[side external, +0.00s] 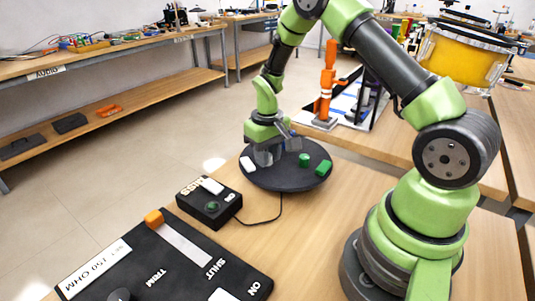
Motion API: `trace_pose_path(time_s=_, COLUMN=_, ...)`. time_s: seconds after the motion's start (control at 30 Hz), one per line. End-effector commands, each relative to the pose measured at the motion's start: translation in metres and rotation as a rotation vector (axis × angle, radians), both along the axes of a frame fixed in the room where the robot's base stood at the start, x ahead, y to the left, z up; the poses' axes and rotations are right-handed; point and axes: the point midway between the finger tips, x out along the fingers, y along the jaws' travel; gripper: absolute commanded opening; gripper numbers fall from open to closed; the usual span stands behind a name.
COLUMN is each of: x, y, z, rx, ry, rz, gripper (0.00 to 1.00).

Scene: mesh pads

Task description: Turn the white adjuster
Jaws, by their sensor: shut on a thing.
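My gripper (272,154) points down at the back left part of a round black disc (285,182) on the table. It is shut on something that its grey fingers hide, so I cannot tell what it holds. A white block (247,164) lies on the disc just left of the fingers. A green cylinder (304,159) and a green block (323,167) are on the disc to the right. A small black box (190,208) in front has a white part (211,186) on top and a green knob (212,206). I cannot tell which white part is the adjuster.
A black panel (150,270) lies at the front left, with an orange slider (153,218) on it and a "SET 150 OHM" label. A cable (265,222) runs from the box to the disc. An orange stand (327,85) is behind.

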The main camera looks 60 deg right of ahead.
Motion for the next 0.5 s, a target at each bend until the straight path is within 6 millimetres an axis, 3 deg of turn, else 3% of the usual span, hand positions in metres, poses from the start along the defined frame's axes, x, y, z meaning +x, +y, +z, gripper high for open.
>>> trace_pose_path(time_s=0.5, x=-0.0006, y=0.0002, z=0.0009, rx=0.001, ry=0.002, rz=-0.105, gripper=0.03)
